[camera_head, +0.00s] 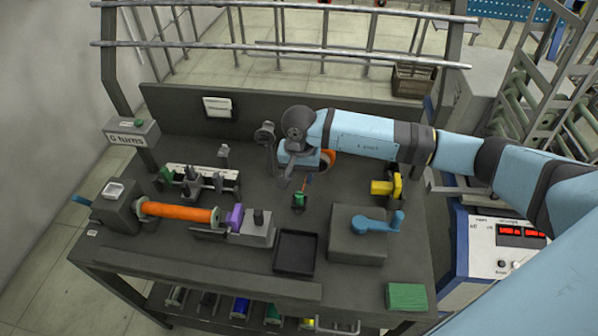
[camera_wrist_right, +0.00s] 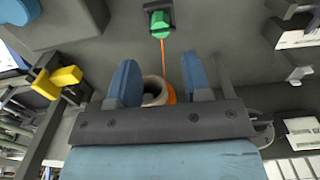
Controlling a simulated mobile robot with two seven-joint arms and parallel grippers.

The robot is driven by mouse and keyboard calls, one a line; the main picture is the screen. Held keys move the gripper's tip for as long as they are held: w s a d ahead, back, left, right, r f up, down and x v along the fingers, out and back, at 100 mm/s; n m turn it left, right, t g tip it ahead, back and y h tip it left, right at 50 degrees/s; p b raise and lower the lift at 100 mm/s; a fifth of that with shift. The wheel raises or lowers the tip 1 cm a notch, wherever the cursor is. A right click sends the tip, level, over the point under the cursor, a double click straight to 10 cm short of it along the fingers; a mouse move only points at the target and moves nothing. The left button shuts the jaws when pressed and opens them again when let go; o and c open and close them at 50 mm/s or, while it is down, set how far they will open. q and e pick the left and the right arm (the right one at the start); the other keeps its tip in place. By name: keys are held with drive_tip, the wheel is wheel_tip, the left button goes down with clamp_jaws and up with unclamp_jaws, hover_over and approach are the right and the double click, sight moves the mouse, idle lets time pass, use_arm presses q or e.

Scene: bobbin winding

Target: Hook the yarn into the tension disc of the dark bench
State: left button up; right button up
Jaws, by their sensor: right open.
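The dark bench (camera_head: 160,262) fills the middle of the head view. Orange yarn (camera_wrist_right: 165,55) runs from an orange cone (camera_head: 328,160) to a green clip (camera_head: 299,200); the cone (camera_wrist_right: 158,92) and clip (camera_wrist_right: 160,24) also show in the right wrist view. A grey round disc on a post (camera_head: 265,134), which looks like the tension disc, stands left of my right gripper. My right gripper (camera_head: 299,168) is open above the bench, its blue fingers (camera_wrist_right: 160,78) apart, with the cone showing between them. I see no yarn gripped. My left gripper is out of view.
An orange-wound bobbin (camera_head: 180,212) sits between the grey headstock (camera_head: 117,206) and a purple piece (camera_head: 235,217). A black tray (camera_head: 295,252), a box with a blue crank (camera_head: 378,224), a yellow part (camera_head: 381,188) and a green block (camera_head: 407,297) occupy the front and right.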

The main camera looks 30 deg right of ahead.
sight(299, 194)
wheel_tip(299, 194, down, 7)
drive_tip(key=b, duration=0.4)
drive_tip(key=shift+f+b, duration=0.2)
drive_tip(key=shift+b, duration=0.25)
drive_tip(key=shift+f, duration=0.1)
drive_tip(key=c, duration=0.7)
drive_tip(key=shift+r+p, duration=0.85)
drive_tip(key=shift+r, duration=1.4)
drive_tip(key=shift+c, duration=0.2)
